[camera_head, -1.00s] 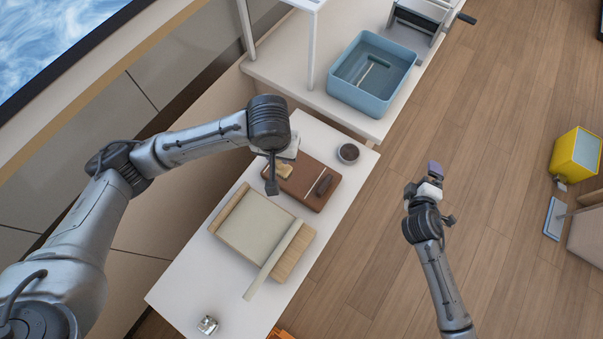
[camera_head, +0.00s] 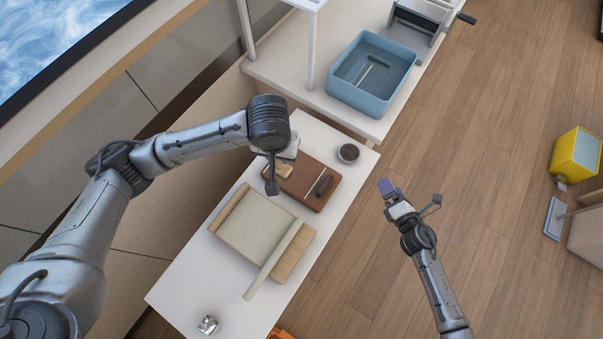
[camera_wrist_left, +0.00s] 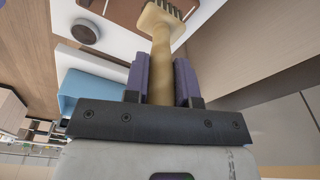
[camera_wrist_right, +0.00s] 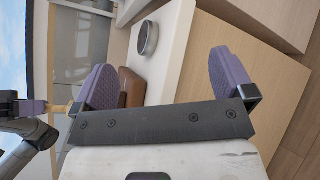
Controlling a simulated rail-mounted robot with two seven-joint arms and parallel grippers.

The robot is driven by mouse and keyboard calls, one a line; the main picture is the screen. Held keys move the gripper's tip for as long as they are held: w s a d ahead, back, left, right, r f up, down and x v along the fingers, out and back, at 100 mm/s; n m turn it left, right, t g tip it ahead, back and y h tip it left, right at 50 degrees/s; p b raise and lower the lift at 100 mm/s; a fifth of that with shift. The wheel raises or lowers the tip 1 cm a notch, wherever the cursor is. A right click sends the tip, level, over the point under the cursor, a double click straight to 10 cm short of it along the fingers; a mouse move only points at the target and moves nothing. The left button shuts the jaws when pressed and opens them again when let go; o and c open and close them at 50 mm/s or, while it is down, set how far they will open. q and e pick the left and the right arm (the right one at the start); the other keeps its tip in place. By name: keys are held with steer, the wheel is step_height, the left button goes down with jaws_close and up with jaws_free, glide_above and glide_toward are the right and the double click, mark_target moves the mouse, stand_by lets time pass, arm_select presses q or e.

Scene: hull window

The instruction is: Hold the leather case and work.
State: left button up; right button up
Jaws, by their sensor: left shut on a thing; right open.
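The brown leather case (camera_head: 309,200) lies flat on the white table, with a dark piece (camera_head: 323,185) and a thin pale rod on it. My left gripper (camera_head: 273,178) is over the case's left end, its fingertips largely hidden in the head view. In the left wrist view its purple fingers (camera_wrist_left: 160,82) are shut on a wooden-handled tool (camera_wrist_left: 162,45) with a dark toothed end. The case also shows in the left wrist view (camera_wrist_left: 118,12), and partly behind a finger in the right wrist view (camera_wrist_right: 131,88). My right gripper (camera_head: 412,194) is open and empty, right of the table.
A pale board with a cloth or sheet (camera_head: 255,225) lies nearer on the table. A small dark round dish (camera_head: 348,153) stands beyond the case. A blue basin (camera_head: 345,95) stands on the far counter. Open wooden floor lies right of the table.

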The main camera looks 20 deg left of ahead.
steer(key=s+a+n+y, duration=0.1)
steer(key=n+y, duration=0.1)
steer(key=n, duration=0.1)
steer(key=n+g+y, duration=0.6)
steer(key=n+g, duration=0.2)
steer(key=n, duration=0.8)
glide_toward(328, 186)
steer(key=x, duration=0.8)
steer(key=shift+a, duration=0.3)
steer(key=c, duration=0.7)
